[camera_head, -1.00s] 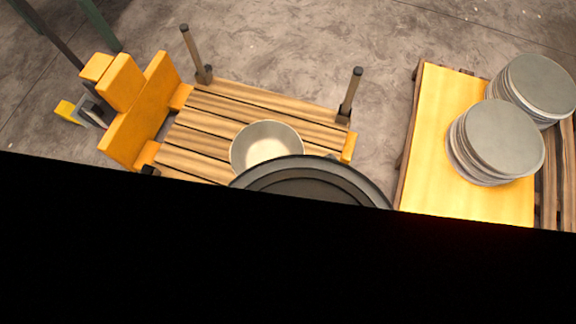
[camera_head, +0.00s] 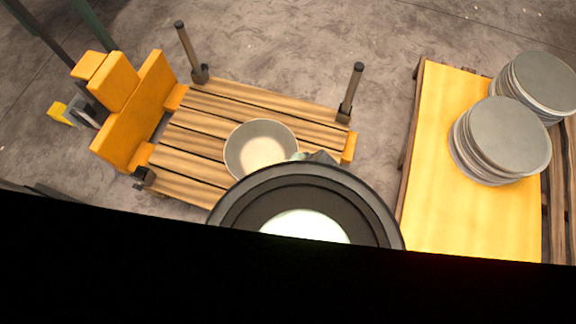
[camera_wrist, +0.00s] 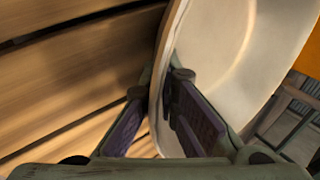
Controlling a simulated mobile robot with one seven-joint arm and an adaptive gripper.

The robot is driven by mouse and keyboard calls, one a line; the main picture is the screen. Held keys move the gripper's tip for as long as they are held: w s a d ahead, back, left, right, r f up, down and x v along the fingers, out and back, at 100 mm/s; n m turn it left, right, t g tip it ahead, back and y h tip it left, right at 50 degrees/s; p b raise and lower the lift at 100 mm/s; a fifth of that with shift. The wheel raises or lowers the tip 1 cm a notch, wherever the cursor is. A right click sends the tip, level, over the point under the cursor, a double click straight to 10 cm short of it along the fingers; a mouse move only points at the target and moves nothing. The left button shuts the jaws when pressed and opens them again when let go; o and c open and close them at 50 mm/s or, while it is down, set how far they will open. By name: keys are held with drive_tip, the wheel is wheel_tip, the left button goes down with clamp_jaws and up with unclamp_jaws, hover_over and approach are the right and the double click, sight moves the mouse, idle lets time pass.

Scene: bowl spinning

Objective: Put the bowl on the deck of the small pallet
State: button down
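The bowl (camera_head: 261,143), pale and round, shows over the slatted wooden deck of the small pallet (camera_head: 205,116) in the head view, near its right front part. I cannot tell whether it rests on the slats or hangs just above. My gripper (camera_head: 312,158) is at the bowl's right rim, mostly hidden by my round dark arm link. In the wrist view my gripper (camera_wrist: 165,78) has one finger on each side of the bowl's wall (camera_wrist: 225,60), its fingertips close in on it. The bowl's inside faces right there, and the deck slats (camera_wrist: 70,75) fill the left.
Orange blocks (camera_head: 135,110) stand at the pallet's left end. Two upright posts, left (camera_head: 188,50) and right (camera_head: 351,92), rise at its far corners. A yellow-topped table (camera_head: 435,165) on the right bears two stacks of grey discs (camera_head: 500,140). Bare floor lies between.

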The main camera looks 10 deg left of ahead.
drive_tip(key=c, duration=1.8)
unclamp_jaws()
drive_tip(key=shift+f, duration=0.1)
drive_tip(key=shift+r, duration=0.25)
drive_tip(key=p+v, duration=0.1)
drive_tip(key=v, duration=1.1)
